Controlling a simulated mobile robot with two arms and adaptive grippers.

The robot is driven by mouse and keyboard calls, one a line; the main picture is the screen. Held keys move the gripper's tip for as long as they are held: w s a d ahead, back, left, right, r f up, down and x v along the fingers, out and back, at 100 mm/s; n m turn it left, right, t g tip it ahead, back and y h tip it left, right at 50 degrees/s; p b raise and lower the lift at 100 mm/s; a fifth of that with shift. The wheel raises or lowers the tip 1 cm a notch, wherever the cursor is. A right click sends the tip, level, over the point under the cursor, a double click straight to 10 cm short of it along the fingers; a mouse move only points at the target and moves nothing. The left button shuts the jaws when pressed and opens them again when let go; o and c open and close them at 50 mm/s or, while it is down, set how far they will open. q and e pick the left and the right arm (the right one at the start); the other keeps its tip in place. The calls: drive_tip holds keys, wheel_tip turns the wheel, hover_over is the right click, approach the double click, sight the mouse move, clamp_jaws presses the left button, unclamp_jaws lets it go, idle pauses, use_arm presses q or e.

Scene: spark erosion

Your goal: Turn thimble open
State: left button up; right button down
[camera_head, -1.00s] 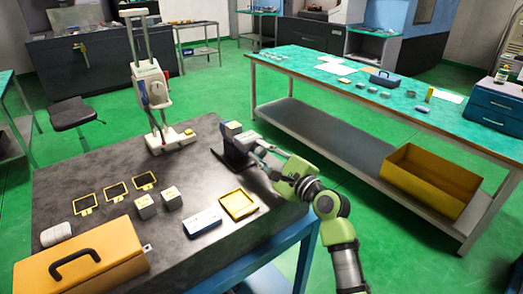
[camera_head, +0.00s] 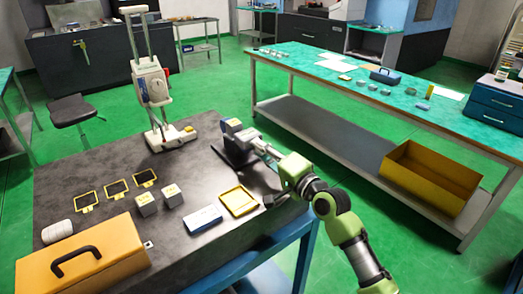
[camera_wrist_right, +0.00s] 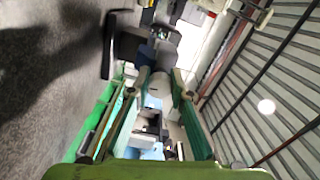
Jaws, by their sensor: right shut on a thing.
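A dark device on a stand (camera_head: 240,151) with a grey block on top stands near the right edge of the dark table. My right gripper (camera_head: 262,148) reaches it from the right, with its fingers at the device's near side. In the right wrist view, the two fingers of the gripper (camera_wrist_right: 159,88) are closed on the sides of a pale grey cylinder, the thimble (camera_wrist_right: 156,94). The thimble's markings are too small to read. My left gripper is not in view.
On the dark table (camera_head: 120,168) are a yellow case (camera_head: 115,246), a yellow tray (camera_head: 239,201), a blue-white box (camera_head: 203,218), two grey blocks (camera_head: 146,204) and a tall white stand instrument (camera_head: 153,85). A green-topped workbench (camera_head: 330,80) stands behind on the right.

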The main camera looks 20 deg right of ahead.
drive_tip(key=n, duration=0.4)
drive_tip(key=shift+f+n, duration=0.1)
drive_tip(key=shift+n, duration=0.2)
drive_tip(key=n, duration=0.3)
drive_tip(key=shift+n+p, duration=0.3)
drive_tip(key=shift+p, duration=0.1)
drive_tip(key=n+p, duration=0.1)
drive_tip(key=n, duration=0.3)
drive_tip(key=shift+n, duration=0.3)
drive_tip(key=n+p, duration=0.1)
drive_tip(key=n, duration=0.3)
drive_tip(key=shift+d, duration=0.1)
drive_tip(key=n, duration=0.4)
drive_tip(key=shift+p, duration=0.35)
drive_tip(key=n, duration=0.4)
drive_tip(key=shift+n+p, duration=0.3)
drive_tip(key=n, duration=0.4)
drive_tip(key=shift+n+p, duration=0.3)
drive_tip(key=shift+n, duration=1.9)
